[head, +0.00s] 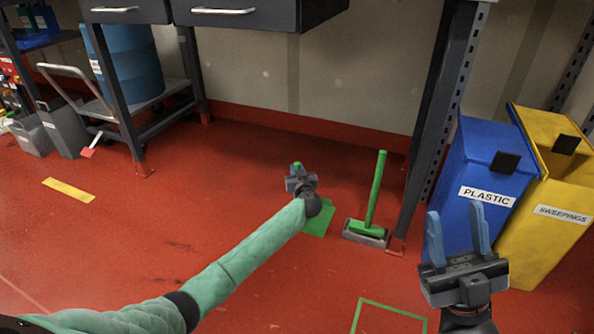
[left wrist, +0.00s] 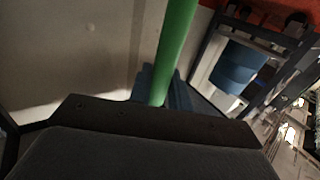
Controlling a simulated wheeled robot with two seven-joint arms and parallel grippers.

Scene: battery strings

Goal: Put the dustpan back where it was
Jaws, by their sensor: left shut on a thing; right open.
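The green dustpan shows in the head view as a flat green pan (head: 320,220) just below and right of my left gripper (head: 297,172). My left gripper is shut on its green handle; in the left wrist view the handle (left wrist: 177,45) runs up from between the blue fingers. My forearm and wrist hide part of the dustpan. I cannot tell whether the pan touches the floor. A green outlined square (head: 362,318) is marked on the red floor at the bottom of the head view, with nothing visible inside it. My right gripper (head: 457,215) is open and empty at the right.
A grey post (head: 428,140), a blue PLASTIC bin (head: 470,215) and a yellow SWEEPINGS bin (head: 525,240) stand further right. A trolley with a blue drum (head: 133,62) is at back left. Floor at left is mostly clear.

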